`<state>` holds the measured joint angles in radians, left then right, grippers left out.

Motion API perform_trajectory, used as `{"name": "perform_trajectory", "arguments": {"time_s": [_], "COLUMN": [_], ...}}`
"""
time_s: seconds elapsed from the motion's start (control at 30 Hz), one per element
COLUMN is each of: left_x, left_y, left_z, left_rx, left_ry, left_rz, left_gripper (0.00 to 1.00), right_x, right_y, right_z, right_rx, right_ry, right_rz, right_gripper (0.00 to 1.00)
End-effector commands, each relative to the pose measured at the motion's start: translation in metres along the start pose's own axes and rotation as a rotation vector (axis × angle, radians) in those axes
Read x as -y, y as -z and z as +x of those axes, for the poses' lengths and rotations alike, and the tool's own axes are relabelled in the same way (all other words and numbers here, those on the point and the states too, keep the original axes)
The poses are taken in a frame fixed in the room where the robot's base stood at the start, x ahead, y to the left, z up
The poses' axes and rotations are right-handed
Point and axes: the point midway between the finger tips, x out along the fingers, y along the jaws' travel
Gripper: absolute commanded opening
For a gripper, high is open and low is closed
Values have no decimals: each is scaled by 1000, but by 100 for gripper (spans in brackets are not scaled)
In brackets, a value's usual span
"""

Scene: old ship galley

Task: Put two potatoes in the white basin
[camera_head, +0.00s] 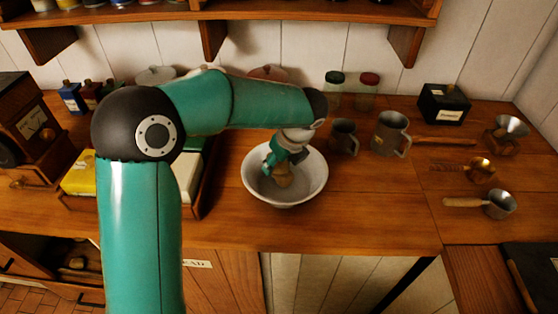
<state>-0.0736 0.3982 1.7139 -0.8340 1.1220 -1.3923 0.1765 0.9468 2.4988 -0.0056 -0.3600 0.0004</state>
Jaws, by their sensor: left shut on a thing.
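The white basin (315,164) stands on the wooden counter near its front edge, at the middle of the head view. My left arm comes in from the left and reaches over it. My left gripper (281,171) points down inside the rim of the basin. I cannot tell whether this potato touches the basin floor. No other potato can be made out in the basin, though the gripper hides part of it. My right gripper is not in view.
Two metal mugs (390,134) and glass jars (367,92) stand right of and behind the basin. A black box (443,104) and long-handled metal pans (499,204) lie further right. A shelf (270,11) overhangs the back.

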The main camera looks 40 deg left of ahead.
Motion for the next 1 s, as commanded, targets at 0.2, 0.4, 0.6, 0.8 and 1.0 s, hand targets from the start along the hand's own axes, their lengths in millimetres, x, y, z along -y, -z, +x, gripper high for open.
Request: {"name": "perform_trajectory", "arguments": {"time_s": [0.2,0.4,0.6,0.8,1.0], "left_x": [0,0,0,1,1], "left_y": [0,0,0,0,0], "left_z": [-1,0,-1,-18,-56], "left_rx": [0,0,0,1,1], "left_ry": [0,0,0,3,5], "left_rz": [-1,-1,-1,-2,-1], "left_gripper": [70,81,81,81,81], "right_x": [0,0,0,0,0], "right_y": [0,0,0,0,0], "right_z": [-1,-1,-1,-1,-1], "right_rx": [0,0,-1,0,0], "right_ry": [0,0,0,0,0], "right_rz": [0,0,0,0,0], "right_gripper": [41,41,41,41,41]}}
